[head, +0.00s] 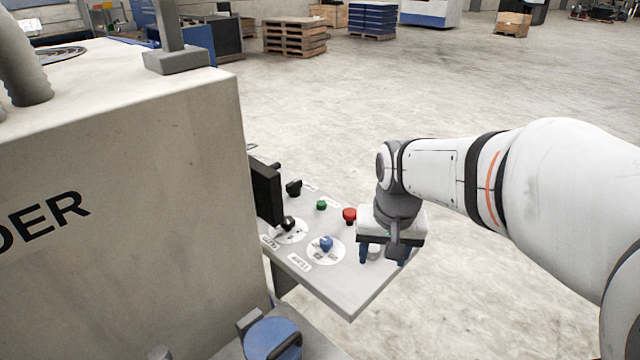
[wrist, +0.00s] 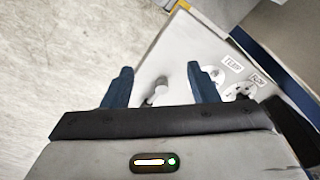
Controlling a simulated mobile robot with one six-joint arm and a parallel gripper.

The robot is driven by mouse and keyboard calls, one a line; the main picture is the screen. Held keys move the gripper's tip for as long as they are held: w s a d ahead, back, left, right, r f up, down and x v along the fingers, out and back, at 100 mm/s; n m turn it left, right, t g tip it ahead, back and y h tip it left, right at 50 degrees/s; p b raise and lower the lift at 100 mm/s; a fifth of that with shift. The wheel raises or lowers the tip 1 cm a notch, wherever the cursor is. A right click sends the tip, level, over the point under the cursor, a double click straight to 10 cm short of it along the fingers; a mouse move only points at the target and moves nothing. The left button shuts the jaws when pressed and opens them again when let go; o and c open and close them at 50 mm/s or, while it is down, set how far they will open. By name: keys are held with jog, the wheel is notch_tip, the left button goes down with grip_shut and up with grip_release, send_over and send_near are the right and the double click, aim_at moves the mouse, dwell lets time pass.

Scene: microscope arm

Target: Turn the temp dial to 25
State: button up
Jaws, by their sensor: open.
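The temp dial is a blue knob (head: 326,243) on a white disc near the panel's front edge. In the wrist view, its white disc (wrist: 211,74) shows beside the label that seems to read TEMP (wrist: 233,64), partly behind my right-hand finger. The knob's setting is too small to read. My gripper (head: 383,256) points down over the panel, to the right of the blue knob and apart from it. Its two blue fingers are open, also in the wrist view (wrist: 159,72).
The grey panel (head: 345,290) also carries a red button (head: 349,215), a green button (head: 321,205), a black knob on a disc (head: 288,223) and another black knob (head: 293,187). A dark screen (head: 266,192) stands at its left, beside the large grey machine (head: 130,170).

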jog(key=w+a+m+g+p, duration=0.15)
jog(key=w+a, duration=0.35)
jog(key=w, duration=0.6)
jog(key=p, duration=0.2)
send_near(326, 241)
jog(key=shift+s+d+f+m, duration=0.15)
jog(key=shift+d+m, duration=0.05)
jog(key=shift+m, duration=0.25)
jog(key=shift+a+f, duration=0.2)
jog(key=shift+f, duration=0.05)
jog(key=shift+w+f, duration=0.3)
jog(key=shift+f, duration=0.1)
notch_tip(326, 241, down, 7)
jog(key=shift+f+p, duration=0.1)
jog(key=shift+p, duration=0.55)
jog(key=c, duration=1)
jog(key=shift+o, duration=0.2)
